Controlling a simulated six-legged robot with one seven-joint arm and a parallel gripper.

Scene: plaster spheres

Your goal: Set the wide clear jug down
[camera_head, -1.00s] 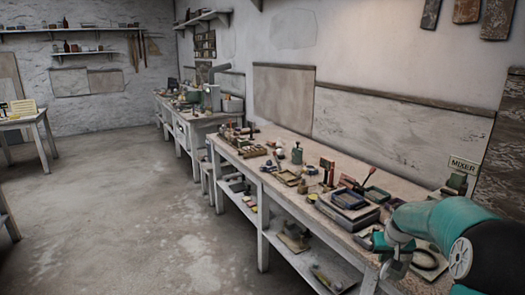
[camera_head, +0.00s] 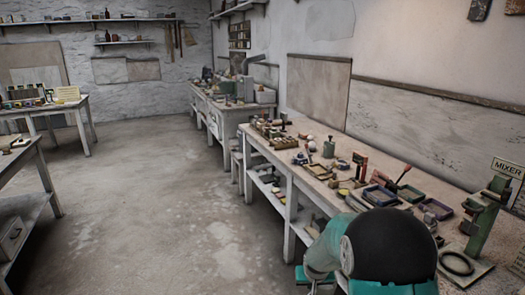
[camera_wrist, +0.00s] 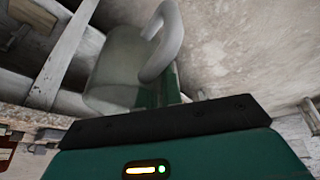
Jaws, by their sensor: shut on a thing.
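The wide clear jug (camera_wrist: 112,78) shows in the wrist view, tilted in the picture, with its thick pale looped handle (camera_wrist: 166,42) on the right. My gripper (camera_wrist: 153,92) is shut on the jug; its green fingers show behind and below the handle. The exact contact is partly hidden by the dark edge of my wrist. In the head view my arm reaches down at the bottom, beside the front of the right workbench. The jug cannot be made out there.
The long right workbench (camera_head: 305,172) is crowded with small tools, trays and a green mixer stand (camera_head: 484,225). Another bench (camera_head: 225,108) stands further back. Tables (camera_head: 62,108) stand at the left. The concrete floor (camera_head: 165,205) between them is clear.

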